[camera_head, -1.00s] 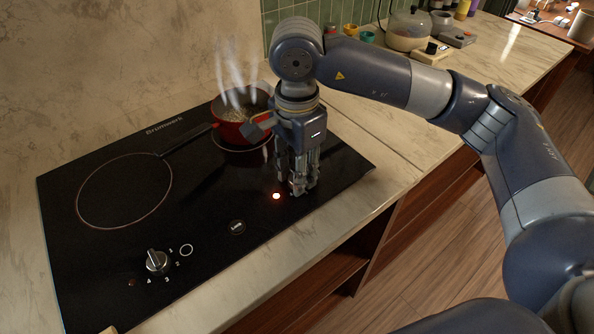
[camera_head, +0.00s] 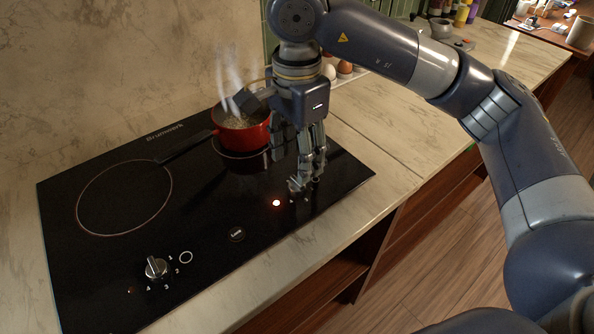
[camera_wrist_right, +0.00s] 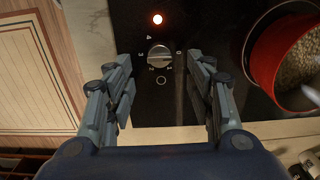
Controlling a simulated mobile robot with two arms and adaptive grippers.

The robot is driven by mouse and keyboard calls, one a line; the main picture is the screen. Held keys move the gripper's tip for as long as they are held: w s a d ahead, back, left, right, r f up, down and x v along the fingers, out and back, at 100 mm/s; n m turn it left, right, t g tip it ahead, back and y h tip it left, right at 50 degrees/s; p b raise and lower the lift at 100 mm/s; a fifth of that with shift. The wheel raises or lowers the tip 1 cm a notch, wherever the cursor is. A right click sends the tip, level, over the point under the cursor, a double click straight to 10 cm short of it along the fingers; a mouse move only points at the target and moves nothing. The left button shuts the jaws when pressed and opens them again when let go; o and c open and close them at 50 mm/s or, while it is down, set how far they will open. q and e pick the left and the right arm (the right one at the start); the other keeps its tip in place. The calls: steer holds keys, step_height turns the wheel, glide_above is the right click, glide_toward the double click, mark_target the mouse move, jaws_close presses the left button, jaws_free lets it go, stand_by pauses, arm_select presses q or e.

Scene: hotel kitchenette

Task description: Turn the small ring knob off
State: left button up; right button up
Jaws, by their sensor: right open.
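The black cooktop (camera_head: 200,215) has two silver knobs. The right-hand knob (camera_head: 297,186) is partly hidden by my fingers; it shows clearly in the right wrist view (camera_wrist_right: 159,56), with number marks and a ring mark around it. Its exact setting is too small to read. A red light (camera_head: 276,203) glows beside it, also in the wrist view (camera_wrist_right: 157,19). My right gripper (camera_head: 300,165) is open and empty, pointing down over this knob. In the wrist view, its fingers (camera_wrist_right: 163,70) stand apart on either side of the knob, not touching it. My left gripper is out of view.
A steaming red pot (camera_head: 232,139) of grainy food covers the right ring, close to my right gripper. The left ring (camera_head: 125,198) is bare. The other knob (camera_head: 156,267) is at the front left. Eggs (camera_head: 345,69) sit behind my arm.

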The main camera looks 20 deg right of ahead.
step_height(320, 180, up, 6)
steer(key=shift+f, duration=0.1)
stand_by(0.5)
